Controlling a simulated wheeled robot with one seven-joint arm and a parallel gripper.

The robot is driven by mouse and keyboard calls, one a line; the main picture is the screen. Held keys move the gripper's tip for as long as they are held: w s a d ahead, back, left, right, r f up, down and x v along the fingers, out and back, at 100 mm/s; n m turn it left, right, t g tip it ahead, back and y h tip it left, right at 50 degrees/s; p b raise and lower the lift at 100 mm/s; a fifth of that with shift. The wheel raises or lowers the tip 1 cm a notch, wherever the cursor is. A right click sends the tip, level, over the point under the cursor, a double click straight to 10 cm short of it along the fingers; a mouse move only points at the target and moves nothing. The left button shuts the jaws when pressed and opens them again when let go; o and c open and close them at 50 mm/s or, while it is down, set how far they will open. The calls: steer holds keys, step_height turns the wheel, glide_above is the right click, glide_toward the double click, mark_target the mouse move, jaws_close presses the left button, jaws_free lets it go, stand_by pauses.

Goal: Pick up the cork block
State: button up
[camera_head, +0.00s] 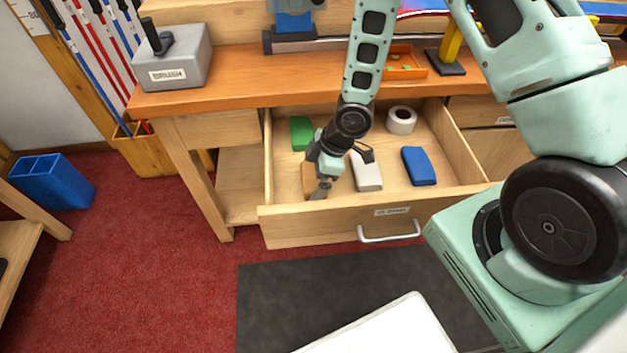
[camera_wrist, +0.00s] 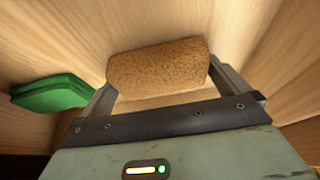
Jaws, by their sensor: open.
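The cork block (camera_wrist: 158,65) is brown and speckled and lies in the open drawer (camera_head: 335,222). In the head view the cork block (camera_head: 308,180) shows in part at the drawer's front left, partly hidden by my gripper. My gripper (camera_head: 343,172) reaches down into the drawer over the block. In the wrist view my gripper (camera_wrist: 160,82) is open, with one finger near each end of the block. I cannot tell whether the fingers touch it.
A green block (camera_head: 301,133) lies behind the cork. A whitish block (camera_head: 367,171), a blue block (camera_head: 419,166) and a white tape roll (camera_head: 401,120) lie to the right. The drawer walls stand close around, and the bench top (camera_head: 240,77) overhangs behind.

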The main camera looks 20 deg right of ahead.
mark_target(313, 175)
steer(key=c, duration=0.6)
step_height(313, 175, up, 10)
steer(key=p, duration=0.3)
steer(key=o, duration=0.4)
steer(key=c, duration=0.3)
